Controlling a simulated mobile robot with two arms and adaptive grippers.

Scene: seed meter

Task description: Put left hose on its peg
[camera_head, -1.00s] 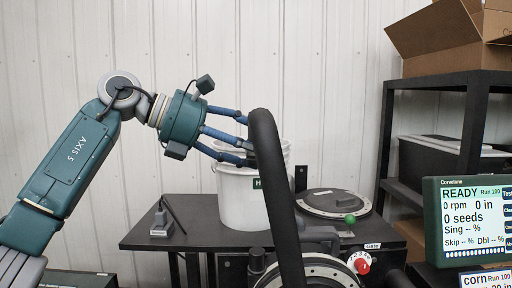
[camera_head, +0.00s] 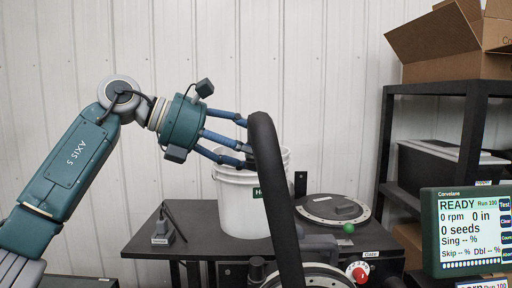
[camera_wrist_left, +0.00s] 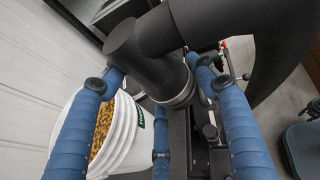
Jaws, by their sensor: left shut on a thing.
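The left hose (camera_head: 272,190) is a thick black tube that rises from the seed meter and bends over at its top. My left gripper (camera_head: 246,140) comes in from the left with blue fingers and is shut on the hose near its upper end. In the left wrist view the hose's end (camera_wrist_left: 160,68) with a ribbed cuff sits between the blue fingers of the gripper (camera_wrist_left: 160,100). I cannot make out the peg for certain. My right gripper is not in view.
A white bucket (camera_head: 238,205) stands on the black table (camera_head: 150,244) right behind the hose; the wrist view shows yellow seed (camera_wrist_left: 103,125) in it. A round-lidded meter (camera_head: 332,209), a red knob (camera_head: 360,273) and the display (camera_head: 470,230) are to the right. A black shelf (camera_head: 470,88) stands behind.

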